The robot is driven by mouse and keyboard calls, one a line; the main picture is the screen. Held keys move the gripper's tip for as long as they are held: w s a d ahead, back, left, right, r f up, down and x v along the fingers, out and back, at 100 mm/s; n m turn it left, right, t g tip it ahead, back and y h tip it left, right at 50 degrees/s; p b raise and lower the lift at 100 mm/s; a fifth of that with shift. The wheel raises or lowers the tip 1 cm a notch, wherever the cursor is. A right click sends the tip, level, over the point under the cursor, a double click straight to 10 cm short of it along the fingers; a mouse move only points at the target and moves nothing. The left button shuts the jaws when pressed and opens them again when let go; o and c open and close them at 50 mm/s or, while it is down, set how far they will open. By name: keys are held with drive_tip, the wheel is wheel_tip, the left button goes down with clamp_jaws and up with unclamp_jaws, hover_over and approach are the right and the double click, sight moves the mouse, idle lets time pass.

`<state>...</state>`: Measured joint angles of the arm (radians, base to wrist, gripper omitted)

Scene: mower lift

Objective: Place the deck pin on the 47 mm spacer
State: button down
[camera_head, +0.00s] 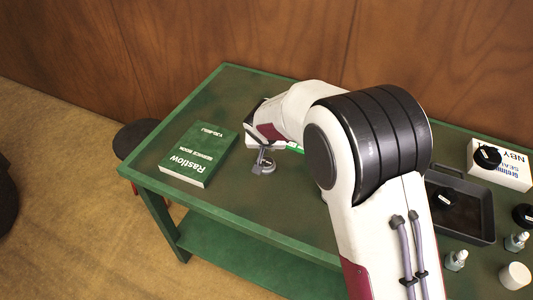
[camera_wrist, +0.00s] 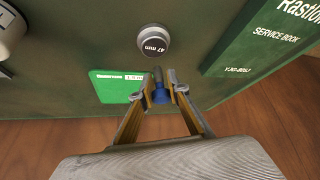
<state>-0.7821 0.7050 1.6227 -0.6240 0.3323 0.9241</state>
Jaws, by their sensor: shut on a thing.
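The 47 mm spacer (camera_wrist: 153,42) is a short grey cylinder with a dark top marked "47 mm", standing on the green table. In the head view the spacer (camera_head: 264,168) shows just below my gripper (camera_head: 261,152). In the wrist view my gripper (camera_wrist: 162,80) is shut on a small blue piece (camera_wrist: 161,96), which I take to be the deck pin. Most of it is hidden between the fingers. In the wrist view the fingertips lie just below the spacer, with a gap in the picture. The height of the pin above the table is unclear.
A green service book (camera_head: 199,154) lies left of the spacer. A green card (camera_wrist: 119,87) lies near the fingers. At right are a dark tray (camera_head: 465,228), a white box (camera_head: 508,168), black knobs, small bottles and a white cylinder (camera_head: 515,275). The table's front-left is bare.

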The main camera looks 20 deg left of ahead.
drive_tip(key=shift+f, duration=1.85)
drive_tip(key=shift+f, duration=0.15)
drive_tip(key=c, duration=2)
unclamp_jaws()
drive_tip(key=shift+o, duration=0.2)
drive_tip(key=shift+r, duration=0.2)
drive_tip(key=shift+v, duration=0.9)
drive_tip(key=v, duration=1)
drive_tip(key=shift+d+r, duration=0.1)
drive_tip(key=shift+d, duration=0.05)
